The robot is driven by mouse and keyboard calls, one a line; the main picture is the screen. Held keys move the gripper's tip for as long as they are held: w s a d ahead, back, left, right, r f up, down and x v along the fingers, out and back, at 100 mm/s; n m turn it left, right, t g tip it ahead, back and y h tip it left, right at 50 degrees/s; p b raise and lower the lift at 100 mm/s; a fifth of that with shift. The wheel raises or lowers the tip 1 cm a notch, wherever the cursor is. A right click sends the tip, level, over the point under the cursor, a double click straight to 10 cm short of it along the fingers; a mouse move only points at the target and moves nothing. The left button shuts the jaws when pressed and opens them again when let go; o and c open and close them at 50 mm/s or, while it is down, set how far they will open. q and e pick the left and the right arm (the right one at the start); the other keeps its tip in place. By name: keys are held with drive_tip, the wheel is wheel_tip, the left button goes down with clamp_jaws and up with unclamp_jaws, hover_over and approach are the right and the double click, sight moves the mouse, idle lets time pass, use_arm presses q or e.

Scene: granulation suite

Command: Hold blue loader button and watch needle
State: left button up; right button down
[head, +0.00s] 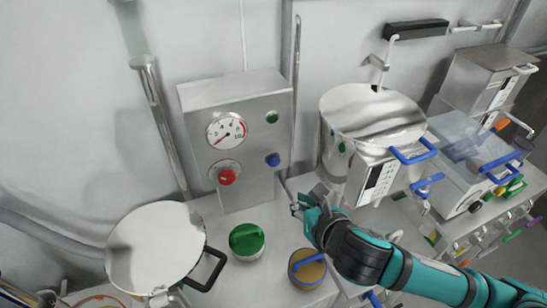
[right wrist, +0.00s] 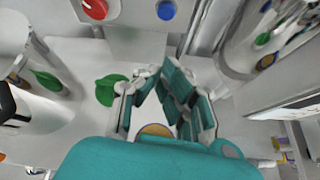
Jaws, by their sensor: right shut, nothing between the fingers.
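The blue button (head: 272,160) sits low on the right of the grey steel control box on the wall. It also shows at the top of the right wrist view (right wrist: 166,10). The round white gauge (head: 226,130) is at the upper left of the same box. Its needle appears to point to the lower left, away from the red zone on the right; the exact reading is too small to tell. My right gripper (head: 294,207) is shut and empty, below and slightly right of the blue button, apart from it. My left gripper is out of view.
The box (head: 245,190) also bears a red knob (head: 227,176) and a green button (head: 272,117). Below stand a green-topped jar (head: 246,240) and an ochre-topped jar (head: 308,270). A lidded steel pot (head: 155,245) is at left, a steel drum (head: 372,115) at right.

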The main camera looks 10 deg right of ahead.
drive_tip(key=r+n, duration=0.1)
drive_tip(key=n, duration=0.1)
drive_tip(key=p, duration=0.2)
approach(274, 163)
drive_tip(key=w+a+f, duration=0.1)
drive_tip(key=w+f, duration=0.4)
drive_tip(key=shift+f, duration=0.25)
idle(0.3)
drive_tip(key=shift+w+a+r+p, duration=0.2)
drive_tip(key=shift+w+p, duration=0.5)
drive_tip(key=shift+p, duration=0.15)
drive_tip(key=shift+w+t, duration=0.15)
drive_tip(key=shift+t, duration=0.15)
drive_tip(key=shift+w+a+r, duration=0.1)
drive_tip(key=shift+w+r, duration=0.1)
drive_tip(key=shift+r, duration=0.05)
idle(0.9)
